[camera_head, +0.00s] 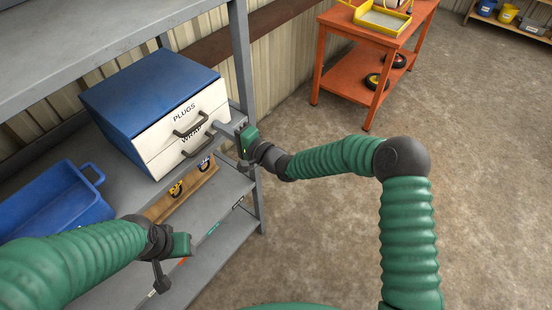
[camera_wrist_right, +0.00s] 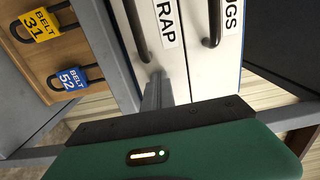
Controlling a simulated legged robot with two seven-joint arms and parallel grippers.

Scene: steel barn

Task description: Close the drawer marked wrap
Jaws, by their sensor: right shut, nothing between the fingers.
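A blue cabinet (camera_head: 150,85) on the shelf has two white drawers. The upper drawer (camera_head: 165,128) is marked PLUGS and the lower drawer (camera_head: 165,160) is marked WRAP. The wrap handle (camera_head: 199,148) is dark; in the right wrist view the WRAP label (camera_wrist_right: 165,22) and handle show beside the PLUGS drawer. The two fronts look nearly flush; I cannot tell how far the wrap drawer stands out. My right gripper (camera_head: 218,127) is shut and empty, its fingertips (camera_wrist_right: 157,82) at the wrap front near its right end; contact is unclear. My left gripper (camera_head: 161,278) hangs low at left, finger gap unclear.
A blue bin (camera_head: 60,205) stands on the shelf left of the cabinet. A grey shelf post (camera_head: 243,60) rises close to my right gripper. Padlocks marked BELT (camera_wrist_right: 70,78) hang on a wooden board below. An orange cart (camera_head: 350,75) stands farther back; the floor at right is clear.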

